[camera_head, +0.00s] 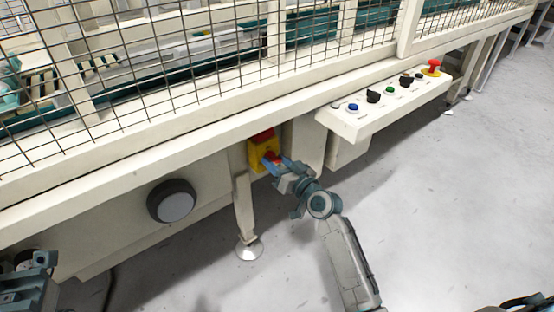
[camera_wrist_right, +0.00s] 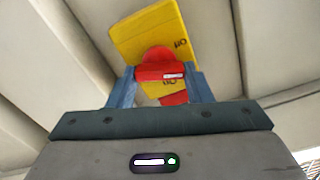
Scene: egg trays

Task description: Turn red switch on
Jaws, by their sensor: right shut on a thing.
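The red switch (camera_head: 270,157) is a rotary knob on a yellow box (camera_head: 254,158) under the machine's frame beam. In the right wrist view, the red switch (camera_wrist_right: 160,69) lies between the two blue fingers, its grip bar running across from finger to finger.
A control panel (camera_head: 350,121) with several buttons and a red emergency knob (camera_head: 432,66) juts out to the right. A dark round knob (camera_head: 172,201) sits left of the box. A machine leg (camera_head: 244,208) stands just below. The grey floor (camera_head: 430,210) at right is clear.

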